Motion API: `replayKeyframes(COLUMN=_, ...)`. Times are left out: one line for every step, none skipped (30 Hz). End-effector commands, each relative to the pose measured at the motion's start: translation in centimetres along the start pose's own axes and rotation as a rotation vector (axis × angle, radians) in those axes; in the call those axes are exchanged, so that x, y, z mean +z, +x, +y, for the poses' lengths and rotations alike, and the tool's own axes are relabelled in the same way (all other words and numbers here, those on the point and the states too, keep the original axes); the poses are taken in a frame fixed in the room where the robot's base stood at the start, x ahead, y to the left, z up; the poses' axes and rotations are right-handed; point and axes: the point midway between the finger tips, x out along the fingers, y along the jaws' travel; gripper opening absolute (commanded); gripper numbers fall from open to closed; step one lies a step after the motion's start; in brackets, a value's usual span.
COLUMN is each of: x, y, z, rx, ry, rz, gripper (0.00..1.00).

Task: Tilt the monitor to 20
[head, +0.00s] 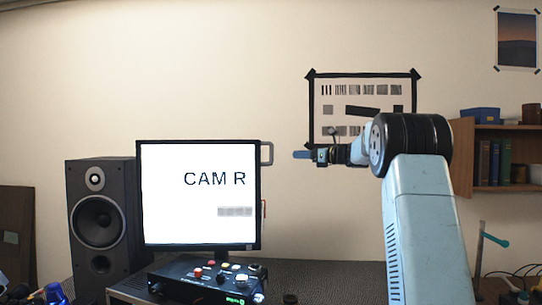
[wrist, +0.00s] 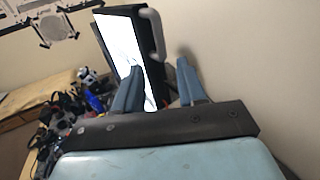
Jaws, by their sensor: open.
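The monitor (head: 200,195) stands upright on the bench in the head view, its lit white screen reading "CAM R". A grey handle (head: 267,153) sticks out from its upper right edge. In the wrist view the monitor (wrist: 124,45) is seen edge-on, with the handle (wrist: 153,33) on its near side. My gripper (head: 302,155) is to the right of the handle in the head view, apart from it. In the wrist view my gripper (wrist: 160,78) has its two blue fingers spread, with nothing between them. A tilt scale is not readable.
A black speaker (head: 98,220) stands left of the monitor. A control box (head: 205,279) with coloured buttons sits in front of it. A test chart (head: 362,88) hangs on the wall behind my arm. A wooden shelf (head: 505,160) is at the right. The bench right of the monitor is mostly clear.

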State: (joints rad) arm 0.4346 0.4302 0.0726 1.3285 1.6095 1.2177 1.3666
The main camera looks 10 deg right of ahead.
Motion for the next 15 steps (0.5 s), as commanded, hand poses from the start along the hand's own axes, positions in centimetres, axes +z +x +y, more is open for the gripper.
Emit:
replayKeyframes(x=0.0, y=0.4, z=-0.1, rx=0.001, ry=0.002, rz=-0.003, gripper=0.41)
replayKeyframes(x=0.0, y=0.6, z=0.0, rx=0.002, ry=0.003, rz=-0.003, gripper=0.41)
replayKeyframes(x=0.0, y=1.1, z=0.0, rx=0.003, ry=0.003, rz=-0.003, gripper=0.41)
replayKeyframes(x=0.0, y=1.4, z=0.0, rx=0.003, ry=0.003, rz=-0.003, gripper=0.41)
replayKeyframes(x=-0.1, y=1.8, z=0.0, rx=0.003, ry=0.003, rz=-0.002, gripper=0.41)
replayKeyframes(x=0.0, y=2.5, z=0.0, rx=0.003, ry=0.002, rz=-0.002, gripper=0.41)
replayKeyframes(x=0.0, y=3.0, z=0.1, rx=0.004, ry=0.002, rz=-0.002, gripper=0.41)
replayKeyframes(x=0.0, y=3.5, z=0.1, rx=0.004, ry=0.001, rz=-0.002, gripper=0.41)
replayKeyframes(x=0.0, y=4.2, z=0.1, rx=0.004, ry=0.002, rz=-0.002, gripper=0.41)
replayKeyframes(x=-0.1, y=4.8, z=0.1, rx=0.004, ry=0.002, rz=-0.001, gripper=0.41)
replayKeyframes(x=-0.1, y=5.4, z=0.1, rx=0.004, ry=0.002, rz=-0.001, gripper=0.41)
replayKeyframes(x=-0.1, y=6.0, z=0.1, rx=0.004, ry=0.002, rz=-0.001, gripper=0.41)
replayKeyframes(x=-0.1, y=6.6, z=0.1, rx=0.004, ry=0.002, rz=-0.001, gripper=0.41)
replayKeyframes(x=0.0, y=7.1, z=0.1, rx=0.005, ry=0.001, rz=-0.001, gripper=0.41)
replayKeyframes(x=0.0, y=7.8, z=0.1, rx=0.004, ry=0.000, rz=-0.001, gripper=0.41)
